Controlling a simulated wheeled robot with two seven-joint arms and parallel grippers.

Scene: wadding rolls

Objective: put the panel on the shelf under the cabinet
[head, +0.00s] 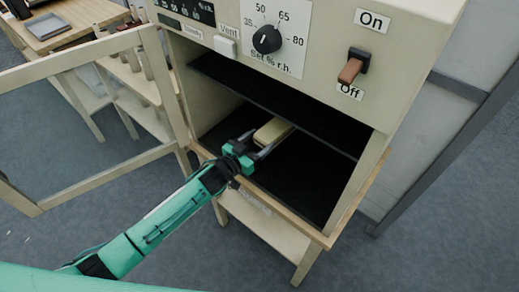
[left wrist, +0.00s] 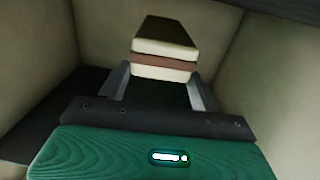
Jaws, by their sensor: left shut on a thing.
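The panel (head: 273,130) is a small block, cream on top. In the left wrist view the panel (left wrist: 164,48) shows a brown layer between two pale ones. My left gripper (head: 262,146) reaches through the cabinet's open front and is shut on the panel's near end. In the wrist view the gripper's fingers (left wrist: 158,82) lie on either side of it. The panel is inside the cabinet (head: 405,85), over the dark floor of its lower compartment; I cannot tell whether it touches. The wooden shelf (head: 262,228) under the cabinet is low between the legs and bears a label. My right gripper is not in view.
The framed glass door (head: 95,120) stands open to the left. A dark inner shelf (head: 280,105) lies above the panel. The cabinet's front carries a dial (head: 267,39) and a switch (head: 354,66). A wooden table (head: 75,25) is at the back left. The floor in front is clear.

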